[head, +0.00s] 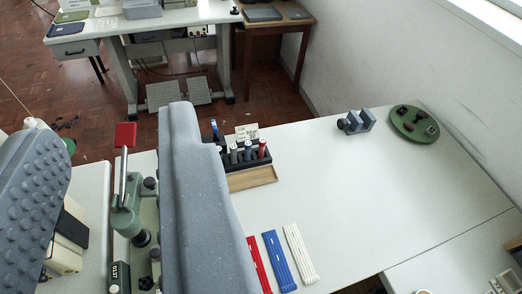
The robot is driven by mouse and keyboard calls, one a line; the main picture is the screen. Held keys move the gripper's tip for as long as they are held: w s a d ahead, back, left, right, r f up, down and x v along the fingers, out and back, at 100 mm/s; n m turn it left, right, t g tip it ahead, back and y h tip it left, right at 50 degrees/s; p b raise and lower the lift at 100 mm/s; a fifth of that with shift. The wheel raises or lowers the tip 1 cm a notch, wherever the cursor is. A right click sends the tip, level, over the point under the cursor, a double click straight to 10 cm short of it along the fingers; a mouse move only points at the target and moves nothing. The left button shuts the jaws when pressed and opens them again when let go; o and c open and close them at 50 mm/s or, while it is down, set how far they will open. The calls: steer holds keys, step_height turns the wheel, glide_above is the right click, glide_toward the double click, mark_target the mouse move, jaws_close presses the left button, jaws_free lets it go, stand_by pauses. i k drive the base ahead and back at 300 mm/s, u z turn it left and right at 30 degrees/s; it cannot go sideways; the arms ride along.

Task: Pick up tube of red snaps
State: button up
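A dark rack (250,160) stands on the white table, right of the image centre-left, and holds several small tubes. A red tube (262,148) stands upright at its right end and looks like the tube of red snaps. Grey tubes (234,153) and a blue one (214,130) stand to its left. My gripper (110,115) shows as two large grey fingers, a bumpy one at the left and a smoother one at the centre-left. The fingers are wide apart with nothing held between them. The right finger hides the rack's left part; the red tube is beyond its right side.
A green press (127,210) with a red handle (125,135) shows between my fingers. A wooden tray (252,179) fronts the rack; a card (246,132) stands behind. Red, blue and white strips (279,262) lie nearer. A green round mat (414,124) lies right. The table's middle is clear.

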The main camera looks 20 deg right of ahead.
mark_target(262, 141)
steer(key=z, duration=1.45)
steer(key=k, duration=0.45)
steer(key=u, duration=0.85)
steer(key=i, duration=1)
